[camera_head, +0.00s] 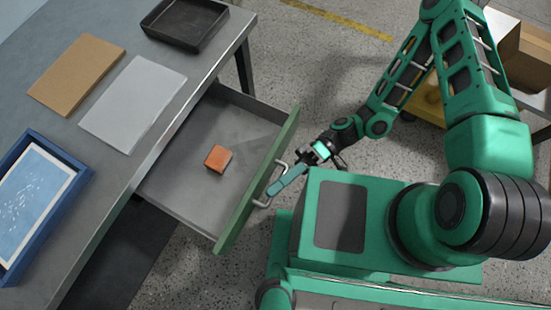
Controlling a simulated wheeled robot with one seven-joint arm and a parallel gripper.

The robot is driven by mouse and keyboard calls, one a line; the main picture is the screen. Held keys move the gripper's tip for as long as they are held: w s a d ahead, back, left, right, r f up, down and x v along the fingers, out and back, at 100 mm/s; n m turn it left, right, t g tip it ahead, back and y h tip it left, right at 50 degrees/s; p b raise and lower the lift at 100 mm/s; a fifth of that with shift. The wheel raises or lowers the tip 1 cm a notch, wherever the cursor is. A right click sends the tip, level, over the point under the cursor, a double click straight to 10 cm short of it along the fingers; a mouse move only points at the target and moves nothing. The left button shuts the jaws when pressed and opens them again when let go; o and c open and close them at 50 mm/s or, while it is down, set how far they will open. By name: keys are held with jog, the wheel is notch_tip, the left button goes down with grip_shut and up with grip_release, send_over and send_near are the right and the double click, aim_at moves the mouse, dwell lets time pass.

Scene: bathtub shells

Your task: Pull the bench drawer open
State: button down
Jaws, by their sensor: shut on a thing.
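The bench drawer (183,195) is pulled well out from under the grey bench (140,165). Its green front (258,183) carries a metal bar handle (263,203). My gripper (273,189) is shut on the handle, its fingers reaching in from the right. The fingertips partly cover the middle of the handle. An orange-brown block (218,157) lies on the drawer's floor, apart from its walls.
On the bench are a black tray (185,43), a brown sheet (77,74), a pale grey sheet (133,103) and a blue-framed tray (20,150). Cardboard boxes (525,55) stand at the upper right. Speckled floor lies clear beyond the drawer.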

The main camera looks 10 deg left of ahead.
jog(key=shift+w+f, duration=0.1)
jog(key=shift+w, duration=0.05)
jog(key=c, duration=1.8)
grip_release()
jog(key=shift+c, duration=0.2)
jog(key=shift+d, duration=0.1)
jog(key=v, duration=1)
jog(key=shift+w+d, duration=0.25)
jog(key=shift+w, duration=0.1)
